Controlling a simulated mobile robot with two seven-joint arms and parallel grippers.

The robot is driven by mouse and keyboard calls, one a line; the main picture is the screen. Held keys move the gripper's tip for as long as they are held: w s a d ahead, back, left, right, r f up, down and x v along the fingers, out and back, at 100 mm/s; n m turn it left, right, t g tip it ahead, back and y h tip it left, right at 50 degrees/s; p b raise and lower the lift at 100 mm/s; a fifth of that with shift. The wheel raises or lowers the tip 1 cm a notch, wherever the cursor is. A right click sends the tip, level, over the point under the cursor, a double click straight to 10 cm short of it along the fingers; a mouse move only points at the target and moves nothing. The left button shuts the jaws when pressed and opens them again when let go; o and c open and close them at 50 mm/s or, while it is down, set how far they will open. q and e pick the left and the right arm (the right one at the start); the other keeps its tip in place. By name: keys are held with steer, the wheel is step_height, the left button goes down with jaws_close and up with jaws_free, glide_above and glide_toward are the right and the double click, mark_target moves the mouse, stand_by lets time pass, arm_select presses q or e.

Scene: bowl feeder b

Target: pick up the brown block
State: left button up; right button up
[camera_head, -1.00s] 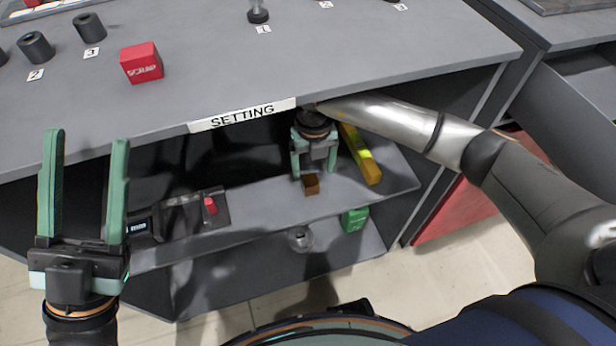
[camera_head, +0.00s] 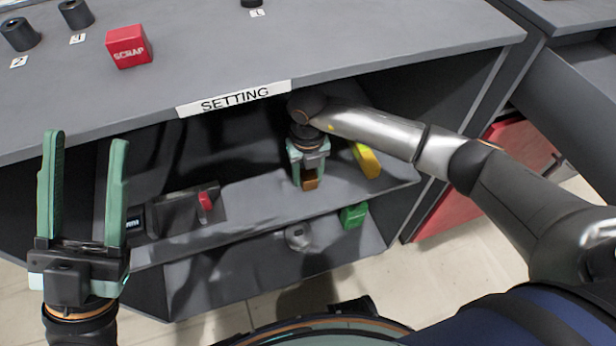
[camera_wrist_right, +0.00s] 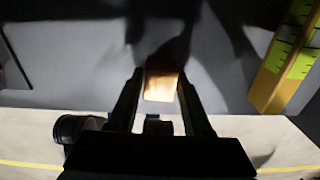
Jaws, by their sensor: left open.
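The brown block (camera_head: 311,180) stands on the upper shelf under the table top. My right gripper (camera_head: 309,178) reaches down onto it, with one finger on each side of the block. In the right wrist view the block (camera_wrist_right: 161,86) is between the two dark fingertips (camera_wrist_right: 161,80), very close to both. Whether the fingers press on it cannot be told. My left gripper (camera_head: 88,150) is open and empty, fingers pointing up, at the left in front of the shelf unit.
A yellow piece (camera_head: 367,160) lies on the shelf just right of my right gripper. A dark device with a red part (camera_head: 205,201) is to the left. A green box (camera_head: 354,215) and a grey round part (camera_head: 298,237) are on the lower shelf. The table top (camera_head: 390,40) hangs over my right gripper.

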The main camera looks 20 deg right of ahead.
jaws_close()
steer(key=shift+r, duration=0.1)
stand_by(0.4)
